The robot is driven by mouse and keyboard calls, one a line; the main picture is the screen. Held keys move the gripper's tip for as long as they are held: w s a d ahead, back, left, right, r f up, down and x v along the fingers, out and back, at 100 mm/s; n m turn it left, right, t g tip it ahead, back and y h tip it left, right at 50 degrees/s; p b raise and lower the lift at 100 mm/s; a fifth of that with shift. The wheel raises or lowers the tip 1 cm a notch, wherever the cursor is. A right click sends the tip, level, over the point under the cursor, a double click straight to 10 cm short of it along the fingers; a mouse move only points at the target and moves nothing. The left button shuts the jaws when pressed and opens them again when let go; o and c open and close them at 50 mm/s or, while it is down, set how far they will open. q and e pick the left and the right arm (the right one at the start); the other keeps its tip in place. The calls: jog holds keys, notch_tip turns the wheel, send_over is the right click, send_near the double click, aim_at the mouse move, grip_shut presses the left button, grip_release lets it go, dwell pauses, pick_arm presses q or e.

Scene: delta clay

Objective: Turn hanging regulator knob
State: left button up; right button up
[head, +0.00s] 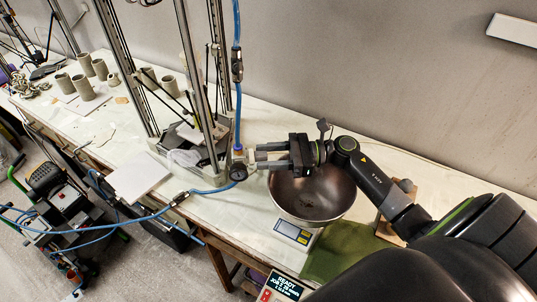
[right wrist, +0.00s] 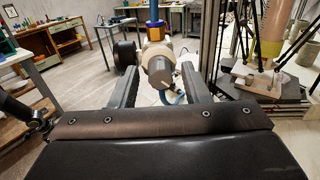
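The hanging regulator (head: 238,155) hangs on a blue hose (head: 237,110) above the bench's front edge, with a round dark gauge (head: 238,172) below its body. In the right wrist view the grey cylindrical knob (right wrist: 162,74) faces me, with the yellowish regulator body (right wrist: 156,50) behind it and the dark gauge (right wrist: 125,52) to its left. My right gripper (head: 258,156) comes in from the right, its fingers pointing at the regulator. In the wrist view its open fingers (right wrist: 158,78) stand either side of the knob, with gaps visible. My left gripper is not in view.
A metal bowl (head: 312,194) on a scale (head: 294,232) stands just below my right gripper. A delta printer frame (head: 185,70) rises close left of the regulator. A blue hose (head: 205,191) runs left from it to a cart (head: 62,190). A green cloth (head: 343,250) lies at the front right.

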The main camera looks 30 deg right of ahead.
jog(key=c, duration=0.8)
jog(key=shift+c, duration=0.2)
jog(key=shift+m, duration=0.3)
jog(key=shift+r+m+g+b, duration=0.15)
jog(key=shift+m+b, duration=0.45)
jog(key=shift+m, duration=2.2)
jog(key=shift+m+g+b, duration=0.25)
jog(key=shift+m+b, duration=0.35)
jog(key=shift+m, duration=2.2)
jog(key=o, duration=1)
